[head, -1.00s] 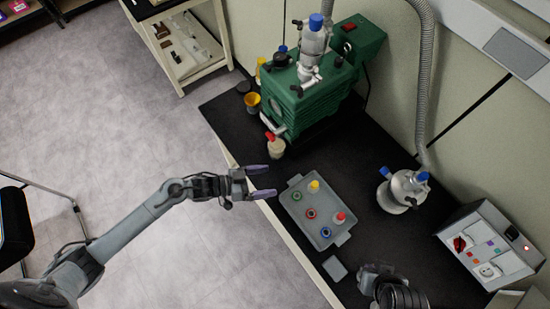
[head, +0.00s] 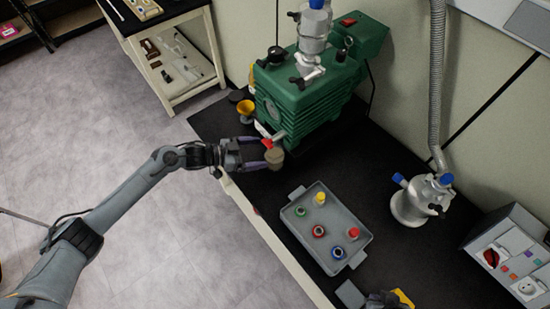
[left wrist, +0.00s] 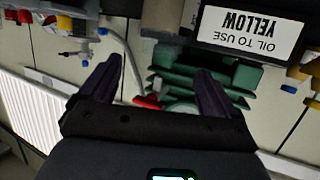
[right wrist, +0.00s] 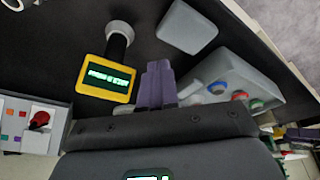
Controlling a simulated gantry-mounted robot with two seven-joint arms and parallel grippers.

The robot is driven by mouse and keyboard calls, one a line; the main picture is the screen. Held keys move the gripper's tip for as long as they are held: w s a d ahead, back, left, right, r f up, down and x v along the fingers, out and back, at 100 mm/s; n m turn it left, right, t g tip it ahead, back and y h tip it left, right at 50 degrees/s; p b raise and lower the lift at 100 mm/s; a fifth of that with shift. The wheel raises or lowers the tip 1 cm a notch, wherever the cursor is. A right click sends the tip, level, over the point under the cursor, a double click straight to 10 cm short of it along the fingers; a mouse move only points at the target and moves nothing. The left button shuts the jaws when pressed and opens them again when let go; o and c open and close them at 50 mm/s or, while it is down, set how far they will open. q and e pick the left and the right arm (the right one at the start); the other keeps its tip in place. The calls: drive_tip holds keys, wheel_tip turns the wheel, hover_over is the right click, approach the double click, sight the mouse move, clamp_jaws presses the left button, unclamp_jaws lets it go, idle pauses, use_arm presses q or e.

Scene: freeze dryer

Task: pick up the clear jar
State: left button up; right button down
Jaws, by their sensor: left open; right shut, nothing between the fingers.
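A small jar with a pale beige look (head: 275,158) stands on the black bench in front of the green pump (head: 310,95). I take it to be the clear jar. My left gripper (head: 264,153) is open beside it in the head view, with its fingertips reaching the jar; whether they touch it I cannot tell. In the left wrist view the open fingers (left wrist: 160,88) point towards the green pump (left wrist: 175,82), and I cannot make out the jar. My right gripper (right wrist: 158,82) is shut and empty, away to the front right.
A grey tray (head: 291,229) with several colour-capped containers lies right of the jar. A red handle (head: 267,143) on the pump is close to my left fingers. A yellow-framed display (right wrist: 105,78) is near my right gripper.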

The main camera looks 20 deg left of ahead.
sight(273, 151)
use_arm(q)
drive_tip(key=shift+b+x, duration=0.3)
drive_tip(key=shift+x, duration=2.5)
drive_tip(key=shift+a+f, duration=0.1)
drive_tip(key=shift+f, duration=0.05)
drive_tip(key=shift+f, duration=0.1)
clamp_jaws()
drive_tip(key=shift+r, duration=0.2)
